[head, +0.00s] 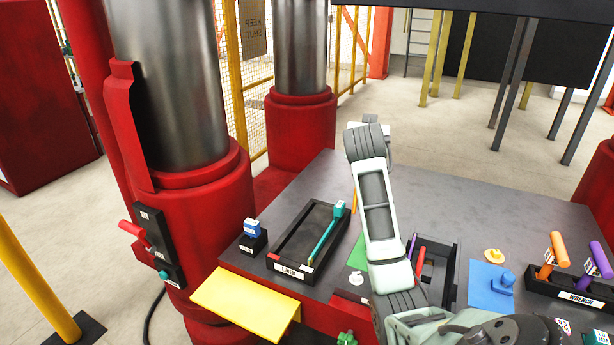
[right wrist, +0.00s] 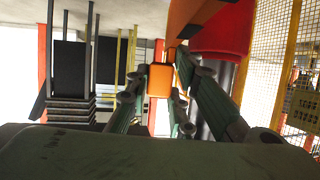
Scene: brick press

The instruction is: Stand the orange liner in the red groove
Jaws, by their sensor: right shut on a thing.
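My right gripper (right wrist: 161,90) is shut on the orange liner (right wrist: 160,79), whose orange end shows between the fingers in the right wrist view. In the head view my right arm hides the gripper; only a thin orange strip of the liner (head: 354,202) shows left of the arm. The black liner tray (head: 272,262), labelled LINER, lies on the grey table. A teal liner (head: 324,241) with a teal block at its far end stands along its right side. Small red marks show at the tray's near end; I cannot tell the red groove clearly. My left gripper is not in view.
A blue-topped block (head: 251,229) stands left of the tray, and a yellow plate (head: 247,305) juts from the table's front edge. Red press columns rise at left.

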